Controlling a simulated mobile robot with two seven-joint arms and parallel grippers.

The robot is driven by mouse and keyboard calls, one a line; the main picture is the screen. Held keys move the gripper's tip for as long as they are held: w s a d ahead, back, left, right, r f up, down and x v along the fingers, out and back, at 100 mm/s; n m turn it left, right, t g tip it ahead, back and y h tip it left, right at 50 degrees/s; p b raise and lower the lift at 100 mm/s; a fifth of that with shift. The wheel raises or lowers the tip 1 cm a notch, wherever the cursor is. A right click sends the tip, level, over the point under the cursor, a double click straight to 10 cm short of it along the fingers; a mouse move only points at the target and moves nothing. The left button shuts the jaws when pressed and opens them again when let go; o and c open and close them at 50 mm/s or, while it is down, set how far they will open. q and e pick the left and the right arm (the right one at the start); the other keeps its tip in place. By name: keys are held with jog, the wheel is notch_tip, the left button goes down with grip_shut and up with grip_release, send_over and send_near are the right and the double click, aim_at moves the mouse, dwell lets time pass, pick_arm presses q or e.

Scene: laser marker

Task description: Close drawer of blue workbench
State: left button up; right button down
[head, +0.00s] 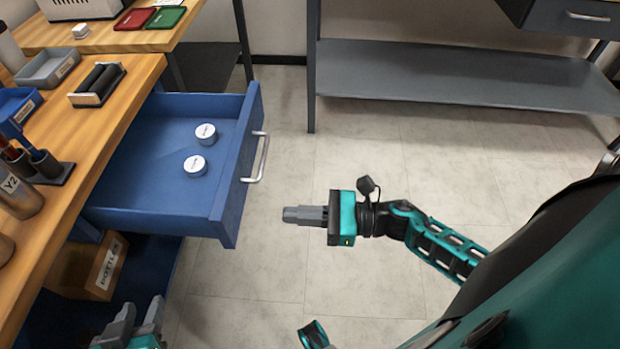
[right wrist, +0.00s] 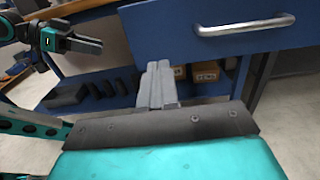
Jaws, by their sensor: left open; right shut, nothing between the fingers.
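The blue drawer (head: 226,200) of the blue workbench (head: 140,70) is pulled well out, with a silver bar handle (head: 257,158) on its front. Two white round tins (head: 200,150) lie inside. My right gripper (head: 288,214) is shut and empty, to the right of the drawer front and apart from it, below the handle in the picture. In the right wrist view, its fingers (right wrist: 158,66) point toward the workbench, with the drawer front (right wrist: 170,32) and handle (right wrist: 244,25) above. My left gripper (head: 141,306) is open near the bottom left, nearer than the drawer; it also shows in the right wrist view (right wrist: 92,46).
The wooden top (head: 95,125) holds grey and blue bins, a black holder and bottles. A cardboard box (head: 92,268) marked "BOTTLES" sits on the lower shelf. A grey shelf unit (head: 460,80) stands at the back. The floor (head: 330,150) right of the drawer is clear.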

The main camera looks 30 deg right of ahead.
aim_at(236, 212)
jog(key=x, duration=0.8)
jog(key=shift+w+a, duration=0.25)
jog(key=shift+a, duration=0.05)
pick_arm(q)
jog(key=shift+s, duration=0.2)
